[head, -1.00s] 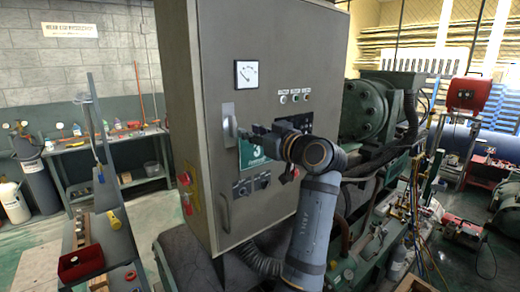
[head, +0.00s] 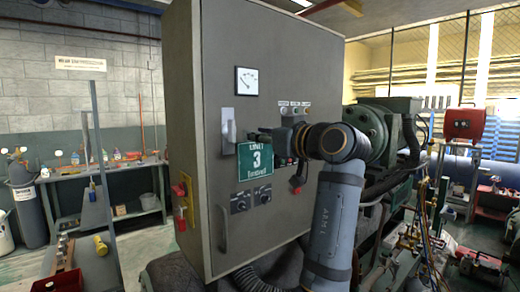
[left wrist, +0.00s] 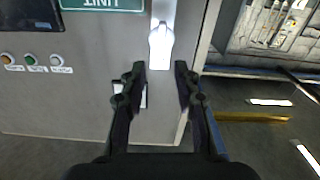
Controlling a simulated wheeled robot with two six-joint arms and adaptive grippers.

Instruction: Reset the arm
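The grey control cabinet (head: 220,60) fills the middle of the head view. Its front carries a pale switch handle (head: 229,127), a dial meter (head: 246,81) and a green "UNIT 3" sign (head: 256,162). My left gripper (head: 258,135) is in front of the panel, right of the switch handle and at the sign's upper edge. In the left wrist view my left gripper (left wrist: 157,74) is open and empty. The white switch handle (left wrist: 161,45) appears between and just beyond the fingertips; contact cannot be told. The meter (left wrist: 142,95) shows behind one finger. My right gripper is not in view.
Three small buttons (head: 295,110) and lower knobs (head: 240,202) sit on the panel. A red and yellow switch (head: 181,203) is on the cabinet's side. Green machinery (head: 375,130) stands close on the right. A workbench (head: 90,180) stands at the back left.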

